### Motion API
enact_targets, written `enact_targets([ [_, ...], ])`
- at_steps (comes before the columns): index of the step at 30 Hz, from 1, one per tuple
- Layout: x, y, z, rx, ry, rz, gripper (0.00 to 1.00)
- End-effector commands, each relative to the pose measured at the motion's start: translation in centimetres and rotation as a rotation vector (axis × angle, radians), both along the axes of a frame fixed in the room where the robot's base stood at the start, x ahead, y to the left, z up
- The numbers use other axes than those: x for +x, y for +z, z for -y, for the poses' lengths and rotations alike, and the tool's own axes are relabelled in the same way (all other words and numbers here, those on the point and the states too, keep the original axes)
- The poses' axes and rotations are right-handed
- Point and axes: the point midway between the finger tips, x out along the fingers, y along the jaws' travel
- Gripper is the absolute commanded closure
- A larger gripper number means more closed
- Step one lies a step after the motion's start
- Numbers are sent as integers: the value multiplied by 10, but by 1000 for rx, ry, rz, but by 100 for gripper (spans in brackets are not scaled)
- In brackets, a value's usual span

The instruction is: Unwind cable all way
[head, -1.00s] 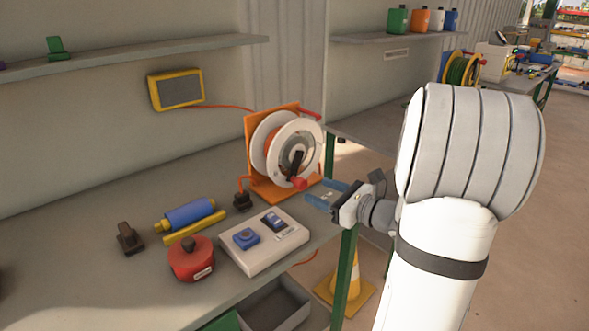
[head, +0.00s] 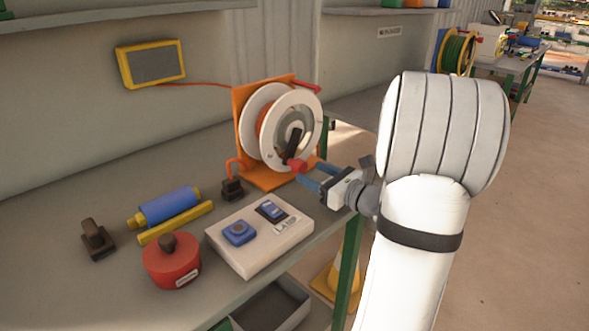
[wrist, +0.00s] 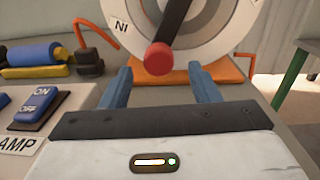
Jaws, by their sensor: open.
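The cable reel (head: 302,112) has white flanges with orange cable (head: 261,122) between them and stands upright in an orange frame (head: 247,110) on the bench. Its black crank arm (head: 294,143) points down to a red knob (head: 297,166). In the wrist view the red knob (wrist: 158,58) is ahead of and above my fingertips, roughly midway between them. My gripper (head: 313,178) is open, with blue fingers, at the reel's lower front. The wrist view also shows my gripper (wrist: 165,82) with nothing between its fingers. The orange cable's end runs to a black plug (head: 232,189).
A switch box (head: 262,238) with blue switches lies in front of the reel. A red round object (head: 171,261), a blue roller (head: 169,206) and a black-brown piece (head: 97,240) stand to the left. A yellow-framed panel (head: 151,63) hangs on the wall. A green bench leg (head: 348,262) is below.

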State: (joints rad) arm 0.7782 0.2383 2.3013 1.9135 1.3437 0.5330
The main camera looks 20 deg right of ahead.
Motion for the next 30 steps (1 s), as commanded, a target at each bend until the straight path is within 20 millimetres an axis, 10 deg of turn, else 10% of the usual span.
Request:
enact_targets([
  [12,55,0,-24,1,4,0,44],
  [23,60,1,-26,1,3,0,45],
  [30,60,1,-26,0,4,0,65],
])
